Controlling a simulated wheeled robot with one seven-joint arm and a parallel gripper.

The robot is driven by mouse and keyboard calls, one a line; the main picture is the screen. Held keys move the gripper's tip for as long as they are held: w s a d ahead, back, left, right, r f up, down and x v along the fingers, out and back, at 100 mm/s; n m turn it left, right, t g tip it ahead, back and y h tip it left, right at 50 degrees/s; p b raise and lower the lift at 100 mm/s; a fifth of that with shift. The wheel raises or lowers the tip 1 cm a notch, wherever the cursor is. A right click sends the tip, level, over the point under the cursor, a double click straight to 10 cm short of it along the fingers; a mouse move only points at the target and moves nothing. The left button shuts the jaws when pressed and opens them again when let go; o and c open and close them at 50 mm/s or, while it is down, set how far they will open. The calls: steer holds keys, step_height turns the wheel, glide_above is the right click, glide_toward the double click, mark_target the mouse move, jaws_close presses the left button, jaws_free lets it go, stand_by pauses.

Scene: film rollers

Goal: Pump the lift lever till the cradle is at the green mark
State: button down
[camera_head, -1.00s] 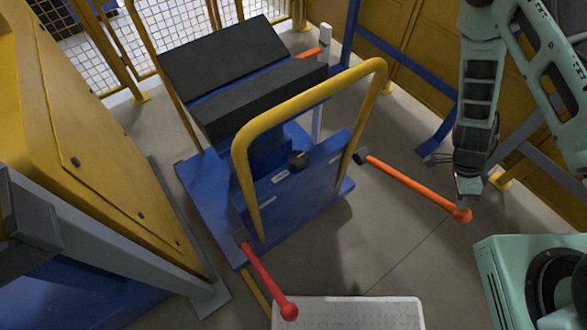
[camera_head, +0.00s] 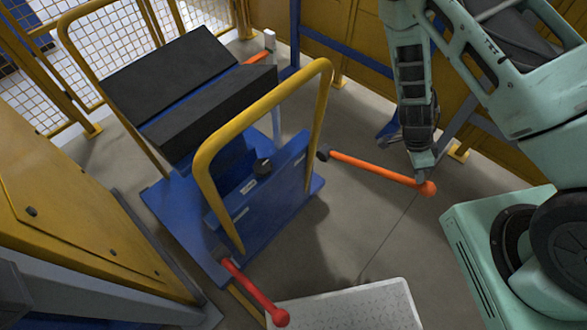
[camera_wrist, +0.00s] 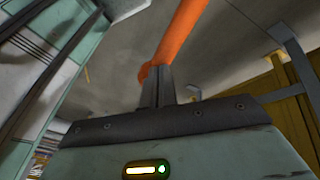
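The lift trolley (camera_head: 238,215) is blue with a yellow handle. Its cradle (camera_head: 190,90), two black pads in a shallow V, sits on top. The orange lift lever (camera_head: 370,170) sticks out to the right of the trolley, ending in a ball knob. My gripper (camera_head: 422,174) is at the knob end. In the wrist view my gripper (camera_wrist: 158,84) has its fingers together, with the orange lever (camera_wrist: 178,38) just beyond their tips, seemingly touching rather than between them. A pale post (camera_head: 270,42) with an orange pointer stands behind the cradle; I cannot make out a green mark.
A red lever (camera_head: 255,292) sticks out at the trolley's near corner. A white speckled platform (camera_head: 350,308) lies in front. A yellow cabinet (camera_head: 70,225) stands at the left, with mesh fencing and yellow panels behind. Grey floor between trolley and platform is clear.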

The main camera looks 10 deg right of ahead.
steer(key=p+v, duration=0.7)
steer(key=v, duration=0.5)
steer(key=shift+w+a+p, duration=0.15)
steer(key=shift+a+p, duration=0.05)
steer(key=shift+p, duration=0.15)
steer(key=shift+f, duration=0.15)
steer(key=b+x, duration=0.1)
steer(key=x, duration=0.1)
steer(key=b+x, duration=0.1)
steer(key=x, duration=0.1)
steer(key=s+d+b+x, duration=0.1)
steer(key=b+x, duration=0.1)
steer(key=shift+s, duration=0.1)
steer(key=b+x, duration=0.4)
steer(key=x, duration=0.2)
steer(key=shift+s+d+f, duration=0.1)
steer(key=shift+s+d, duration=0.05)
